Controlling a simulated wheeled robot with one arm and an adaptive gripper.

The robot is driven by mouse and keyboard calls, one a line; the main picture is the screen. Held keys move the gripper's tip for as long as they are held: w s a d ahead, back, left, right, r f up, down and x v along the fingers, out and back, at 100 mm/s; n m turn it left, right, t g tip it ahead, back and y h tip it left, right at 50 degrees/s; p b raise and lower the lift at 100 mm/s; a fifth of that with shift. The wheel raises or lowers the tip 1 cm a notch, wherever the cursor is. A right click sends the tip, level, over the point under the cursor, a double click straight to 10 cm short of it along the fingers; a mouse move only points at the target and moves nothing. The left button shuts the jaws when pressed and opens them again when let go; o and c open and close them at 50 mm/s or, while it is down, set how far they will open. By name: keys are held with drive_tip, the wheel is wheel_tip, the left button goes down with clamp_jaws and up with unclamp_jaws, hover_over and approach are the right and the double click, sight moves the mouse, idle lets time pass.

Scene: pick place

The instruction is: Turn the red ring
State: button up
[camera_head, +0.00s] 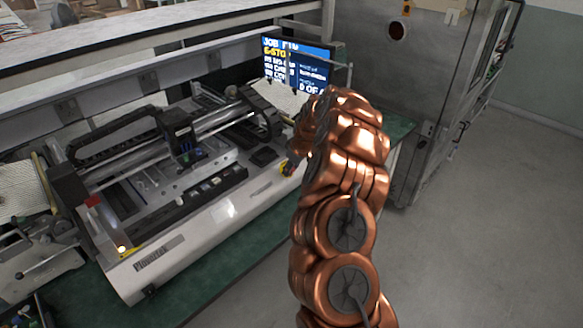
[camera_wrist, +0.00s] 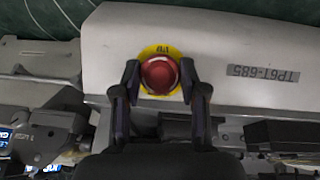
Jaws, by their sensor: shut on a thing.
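The red ring (camera_wrist: 160,74) is a round red knob on a yellow disc (camera_wrist: 147,53), set in the pale front panel of the machine (camera_wrist: 205,50). My gripper (camera_wrist: 160,78) has one finger on each side of the knob and is shut on it. The knob sits midway between the fingertips, and its face is visible in the wrist view. In the head view, my copper-coloured arm reaches to the right end of the machine (camera_head: 215,222) and hides most of the knob and the gripper.
A screen (camera_head: 297,65) with lit text stands behind the machine's right end. The machine rests on a green bench top (camera_head: 230,262). A grey cabinet (camera_head: 385,85) stands at the back right. The floor (camera_head: 480,240) on the right is clear.

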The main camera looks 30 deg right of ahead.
drive_tip(key=shift+f+b, duration=0.1)
drive_tip(key=shift+b, duration=0.45)
drive_tip(key=shift+f+m+b, duration=0.15)
drive_tip(key=shift+m+b, duration=0.35)
drive_tip(key=shift+b, duration=0.4)
drive_tip(key=m+y+b, duration=0.1)
drive_tip(key=b, duration=0.2)
drive_tip(key=shift+w+d+f+m, duration=0.1)
drive_tip(key=shift+m, duration=0.2)
drive_tip(key=shift+m+y+b, duration=0.6)
drive_tip(key=shift+b, duration=0.5)
drive_tip(key=shift+d+r+m+y+b, duration=0.1)
drive_tip(key=shift+r+m+y+b, duration=0.15)
drive_tip(key=shift+m+y+b, duration=0.8)
drive_tip(key=shift+r+m, duration=0.1)
drive_tip(key=shift+m, duration=0.35)
drive_tip(key=o, duration=1.1)
drive_tip(key=shift+o, duration=0.2)
